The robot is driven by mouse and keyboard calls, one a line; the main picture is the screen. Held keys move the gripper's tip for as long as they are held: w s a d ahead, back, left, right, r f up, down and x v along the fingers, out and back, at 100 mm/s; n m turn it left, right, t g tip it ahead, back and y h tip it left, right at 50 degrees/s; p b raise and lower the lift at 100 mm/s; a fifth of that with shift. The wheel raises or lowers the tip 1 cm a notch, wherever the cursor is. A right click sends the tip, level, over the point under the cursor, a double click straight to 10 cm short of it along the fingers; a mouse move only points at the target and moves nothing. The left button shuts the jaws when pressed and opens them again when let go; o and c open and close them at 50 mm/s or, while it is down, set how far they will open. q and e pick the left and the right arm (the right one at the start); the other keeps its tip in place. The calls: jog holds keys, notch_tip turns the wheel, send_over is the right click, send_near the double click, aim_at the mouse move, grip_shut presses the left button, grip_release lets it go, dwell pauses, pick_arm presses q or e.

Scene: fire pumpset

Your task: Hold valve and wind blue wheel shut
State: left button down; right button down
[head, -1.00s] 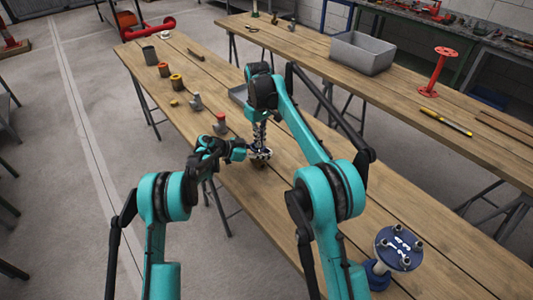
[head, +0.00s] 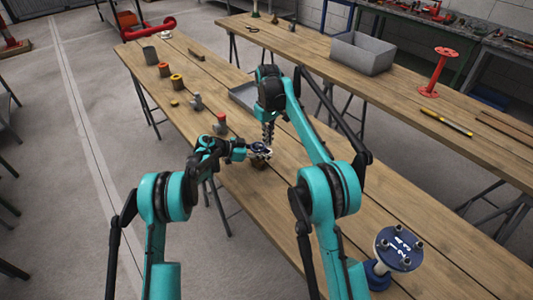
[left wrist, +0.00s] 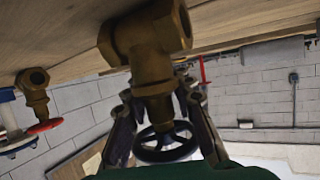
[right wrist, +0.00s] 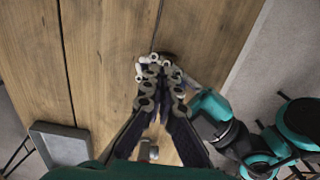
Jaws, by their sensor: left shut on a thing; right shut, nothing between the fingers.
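The brass valve (left wrist: 155,50) fills the upper middle of the left wrist view. Its dark wheel (left wrist: 165,148) hangs below the bonnet; the blue colour is hard to make out. My left gripper (left wrist: 158,108) is shut on the valve, fingers either side of the bonnet. In the head view my left gripper (head: 255,151) is low over the near table, with the valve (head: 259,164) mostly hidden under it. My right gripper (right wrist: 152,85) is shut and empty, just above the left gripper. I cannot tell whether it touches the wheel.
The near table (head: 320,205) holds a red-wheeled valve (head: 220,123), several small fittings, a grey tray (right wrist: 62,143) and a blue flange stand (head: 398,247). The far table carries a grey bin (head: 362,52) and a red stand (head: 438,72).

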aim_at(258, 147)
jog(key=shift+f, duration=1.75)
jog(key=shift+a, duration=0.1)
jog(key=shift+s+a, duration=0.3)
jog(key=shift+s, duration=0.05)
jog(key=shift+s+a, duration=0.6)
jog(key=shift+a, duration=0.3)
jog(key=shift+a, duration=0.3)
